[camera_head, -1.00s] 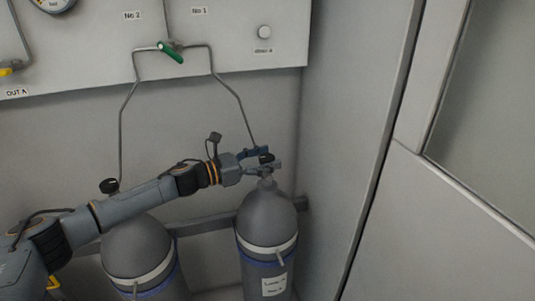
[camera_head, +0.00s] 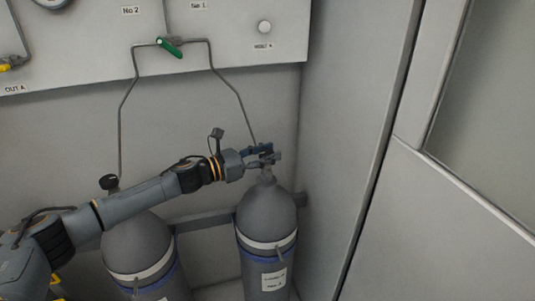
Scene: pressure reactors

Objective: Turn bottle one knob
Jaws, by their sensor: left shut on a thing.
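Two grey gas bottles stand side by side against the back wall. The right bottle (camera_head: 266,215) has a white band, a blue ring and a paper label. My left arm reaches across from the left, and my left gripper (camera_head: 266,156) is at the top of this bottle, shut on its knob. The fingers hide most of that knob. The left bottle (camera_head: 138,245) is partly behind my arm, and its black knob (camera_head: 109,182) shows free above the arm. My right gripper is not in view.
Thin metal pipes (camera_head: 240,103) run from the bottles up to a green-handled valve (camera_head: 169,47) on the white panel (camera_head: 235,40). A grey rail (camera_head: 208,224) runs behind the bottles. A side wall (camera_head: 350,130) stands close to the right.

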